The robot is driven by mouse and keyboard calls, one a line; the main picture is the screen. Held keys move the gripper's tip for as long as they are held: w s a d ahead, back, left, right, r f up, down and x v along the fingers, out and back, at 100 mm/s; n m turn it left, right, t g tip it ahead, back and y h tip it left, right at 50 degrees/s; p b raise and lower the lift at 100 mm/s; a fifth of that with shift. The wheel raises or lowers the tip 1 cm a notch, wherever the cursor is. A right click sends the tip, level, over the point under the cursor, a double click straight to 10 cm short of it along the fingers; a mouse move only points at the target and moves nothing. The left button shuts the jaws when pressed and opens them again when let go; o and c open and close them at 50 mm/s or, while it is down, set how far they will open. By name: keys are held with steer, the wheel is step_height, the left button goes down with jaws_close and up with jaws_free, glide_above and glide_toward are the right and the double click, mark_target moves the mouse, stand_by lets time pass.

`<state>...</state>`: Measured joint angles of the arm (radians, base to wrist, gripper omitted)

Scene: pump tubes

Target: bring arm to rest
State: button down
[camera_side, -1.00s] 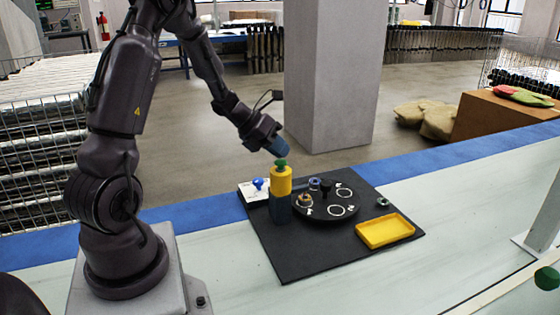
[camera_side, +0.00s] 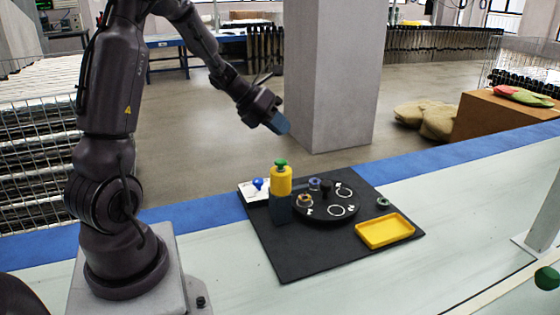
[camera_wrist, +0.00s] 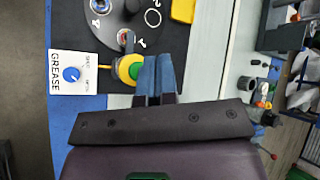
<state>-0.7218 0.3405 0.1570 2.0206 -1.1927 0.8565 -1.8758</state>
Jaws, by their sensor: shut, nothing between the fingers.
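My gripper (camera_side: 280,124) is shut and empty, raised in the air above and behind the black mat (camera_side: 289,262), clear of everything on it. In the wrist view the blue fingertips (camera_wrist: 155,72) are together. A yellow cylinder with a green top (camera_side: 281,180) stands upright on a dark block (camera_side: 281,208) at the mat's left part. A round black turntable (camera_side: 325,212) with white ring marks sits beside it. A ring-like part (camera_side: 305,200) and another ring (camera_side: 315,184) are on the turntable.
A yellow tray (camera_side: 385,231) lies at the mat's right. A small greenish ring (camera_side: 383,202) lies behind it. A white card marked GREASE (camera_wrist: 72,88) with a blue knob (camera_wrist: 71,74) is at the left. A grey pillar (camera_side: 332,75) stands behind the bench.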

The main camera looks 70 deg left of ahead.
stand_by(0.4)
steer(key=m, duration=0.2)
steer(key=shift+s+d+f+m, duration=0.15)
steer(key=shift+s+f+m, duration=0.05)
steer(key=shift+m, duration=0.1)
steer(key=s+d+r+n+g+y, duration=0.1)
steer(key=s+d+r+n, duration=0.2)
steer(key=n, duration=0.8)
steer(key=s+d+r+n+g+y, duration=0.1)
steer(key=s+d+r+n, duration=0.3)
steer(key=s+d+n, duration=0.3)
steer(key=s+d+r+n+g, duration=0.1)
steer(key=s+d+r+n, duration=0.2)
steer(key=d+n, duration=0.9)
steer(key=s+n, duration=0.2)
steer(key=n, duration=0.1)
steer(key=shift+d+r+y, duration=0.15)
steer(key=shift+d+y, duration=0.25)
